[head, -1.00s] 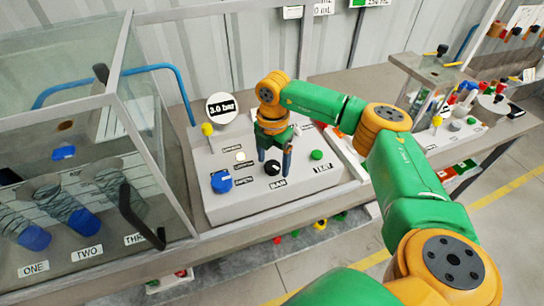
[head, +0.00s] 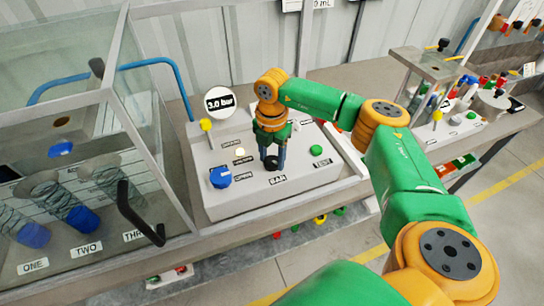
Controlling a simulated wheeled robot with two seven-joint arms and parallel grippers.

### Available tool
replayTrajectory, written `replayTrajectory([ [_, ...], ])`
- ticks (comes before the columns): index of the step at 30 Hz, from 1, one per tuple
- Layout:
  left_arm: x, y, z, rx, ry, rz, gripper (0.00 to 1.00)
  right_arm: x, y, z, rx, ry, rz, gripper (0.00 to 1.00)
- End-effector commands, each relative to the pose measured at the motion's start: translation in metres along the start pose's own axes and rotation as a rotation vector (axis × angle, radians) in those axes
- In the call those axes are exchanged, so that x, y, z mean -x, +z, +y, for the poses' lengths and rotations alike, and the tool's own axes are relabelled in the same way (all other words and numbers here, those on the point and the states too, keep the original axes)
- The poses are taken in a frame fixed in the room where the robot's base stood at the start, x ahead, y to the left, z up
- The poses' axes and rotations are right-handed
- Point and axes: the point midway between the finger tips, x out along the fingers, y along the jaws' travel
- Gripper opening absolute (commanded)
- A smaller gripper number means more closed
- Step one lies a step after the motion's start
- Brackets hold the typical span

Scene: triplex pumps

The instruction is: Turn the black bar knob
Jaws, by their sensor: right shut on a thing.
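The black bar knob (head: 271,163) is on the sloped grey control panel (head: 240,197), just above the BAR label (head: 278,180). My right gripper (head: 272,165) reaches down from above and is shut on the knob, with its fingers on both sides; they hide part of it. A round gauge (head: 219,103) at the back of the panel reads 3.0 bar. My left gripper is not in view.
A blue knob (head: 220,178) sits left on the panel, a green button (head: 316,149) right, and a yellow knob (head: 206,125) at the back left. A glass enclosure (head: 150,150) with a black handle (head: 135,215) stands close on the left.

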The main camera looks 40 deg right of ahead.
Motion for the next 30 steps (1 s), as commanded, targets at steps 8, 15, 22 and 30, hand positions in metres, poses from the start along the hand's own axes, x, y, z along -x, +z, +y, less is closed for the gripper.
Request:
replayTrajectory([
  [8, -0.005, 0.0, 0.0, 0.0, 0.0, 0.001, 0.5, 0.0, 0.0, 0.001, 0.223, 0.004, 0.001, 0.0],
  [15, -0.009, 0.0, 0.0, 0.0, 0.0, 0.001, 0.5, 0.0, 0.0, 0.001, 0.452, 0.004, -0.001, 0.0],
  [22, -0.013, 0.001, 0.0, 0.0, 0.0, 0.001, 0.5, 0.001, 0.0, 0.001, 0.67, 0.004, -0.002, 0.0],
  [30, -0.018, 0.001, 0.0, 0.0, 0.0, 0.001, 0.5, 0.001, 0.0, 0.001, 0.927, 0.005, -0.003, 0.0],
])
